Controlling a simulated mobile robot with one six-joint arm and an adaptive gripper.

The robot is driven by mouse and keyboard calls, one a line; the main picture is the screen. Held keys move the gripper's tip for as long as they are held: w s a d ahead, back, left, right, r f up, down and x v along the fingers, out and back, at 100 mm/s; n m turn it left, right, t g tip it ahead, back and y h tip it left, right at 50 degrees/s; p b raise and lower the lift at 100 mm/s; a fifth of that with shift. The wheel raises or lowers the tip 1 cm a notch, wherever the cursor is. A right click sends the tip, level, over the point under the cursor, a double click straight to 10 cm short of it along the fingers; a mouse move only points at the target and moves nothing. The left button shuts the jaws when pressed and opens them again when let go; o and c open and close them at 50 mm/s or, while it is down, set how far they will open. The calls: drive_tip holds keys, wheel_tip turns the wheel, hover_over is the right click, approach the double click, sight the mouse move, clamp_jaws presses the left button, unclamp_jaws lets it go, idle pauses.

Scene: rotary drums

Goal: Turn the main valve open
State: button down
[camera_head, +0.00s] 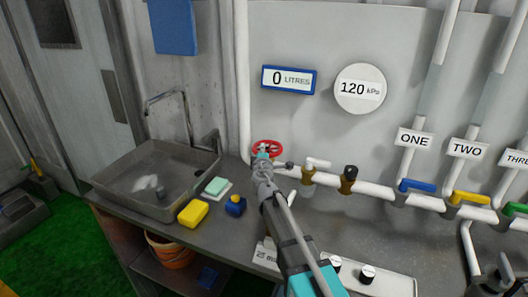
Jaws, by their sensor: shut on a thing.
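The main valve appears to be the red handwheel (271,145) on the white pipe, low on the wall panel and right of the sink. My arm reaches up from the bottom of the view. My gripper (263,156) is at the lower left rim of the red wheel and is shut on it. The fingers are small here and cover the front part of the wheel. How far the wheel is turned cannot be seen.
Right of the wheel are a white-handled tap (316,163) and a black-knobbed brass valve (348,178). Blue (417,186), yellow (470,198) and green levers follow. The sink (140,165), yellow sponge (193,213) and blue bottle (235,205) are left.

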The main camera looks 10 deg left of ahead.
drive_tip(key=c, duration=0.6)
unclamp_jaws()
drive_tip(key=shift+o, duration=0.2)
drive_tip(key=shift+s, duration=0.1)
drive_tip(key=s+d, duration=0.1)
drive_tip(key=s, duration=1)
drive_tip(key=shift+s+d, duration=0.35)
